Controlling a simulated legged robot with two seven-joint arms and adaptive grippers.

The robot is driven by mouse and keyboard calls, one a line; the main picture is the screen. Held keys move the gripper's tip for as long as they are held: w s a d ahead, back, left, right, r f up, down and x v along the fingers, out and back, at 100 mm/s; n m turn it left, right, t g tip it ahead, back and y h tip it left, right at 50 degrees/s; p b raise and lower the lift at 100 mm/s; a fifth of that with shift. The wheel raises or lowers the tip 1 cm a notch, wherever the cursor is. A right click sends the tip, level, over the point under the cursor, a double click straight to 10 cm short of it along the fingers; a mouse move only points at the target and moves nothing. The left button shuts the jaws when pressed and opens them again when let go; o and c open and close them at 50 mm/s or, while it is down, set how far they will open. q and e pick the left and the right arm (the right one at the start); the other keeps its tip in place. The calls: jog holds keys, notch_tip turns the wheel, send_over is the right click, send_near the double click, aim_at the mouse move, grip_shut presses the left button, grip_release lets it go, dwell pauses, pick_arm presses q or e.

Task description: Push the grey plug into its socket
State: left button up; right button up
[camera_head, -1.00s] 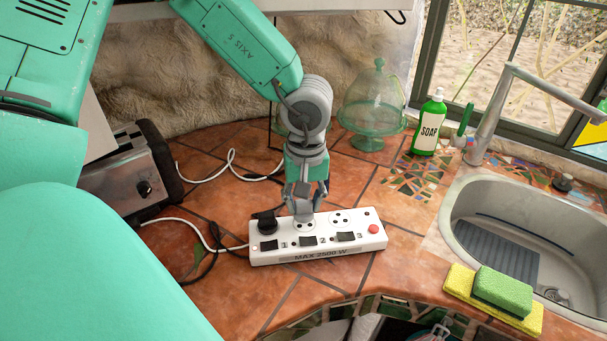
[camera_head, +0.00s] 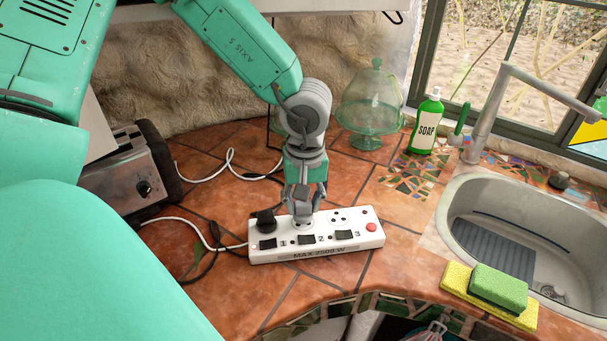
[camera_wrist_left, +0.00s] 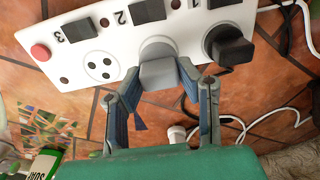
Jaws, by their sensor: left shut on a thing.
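The grey plug (camera_wrist_left: 158,73) is between the fingers of my left gripper (camera_head: 305,193), which is shut on it. In the head view the plug (camera_head: 302,213) is upright over the middle socket, number 2, of a white power strip (camera_head: 350,257). In the wrist view the plug's round base covers that socket. I cannot tell how deep its pins are. A black plug (camera_head: 266,221) sits in socket 1; socket 3 (camera_head: 340,217) is empty. My right gripper is not in view.
A toaster (camera_head: 130,175) and cables lie left of the strip. A glass dome (camera_head: 370,110), a soap bottle (camera_head: 426,125), a sink (camera_head: 520,230) and sponges (camera_head: 497,288) stand right. Bare tiles lie before the strip.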

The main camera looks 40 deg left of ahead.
aim_at(303, 203)
pick_arm(q)
jog(key=shift+s+d+f, duration=0.15)
jog(key=shift+s+f, duration=0.05)
jog(key=shift+f, duration=0.8)
jog(key=o, duration=1.2)
jog(key=shift+c, duration=0.2)
jog(key=shift+w, duration=0.1)
notch_tip(303, 203, up, 7)
jog(key=shift+w+d+r, duration=0.1)
jog(key=shift+w+r, duration=0.05)
jog(key=shift+r, duration=0.45)
jog(key=shift+f, duration=0.1)
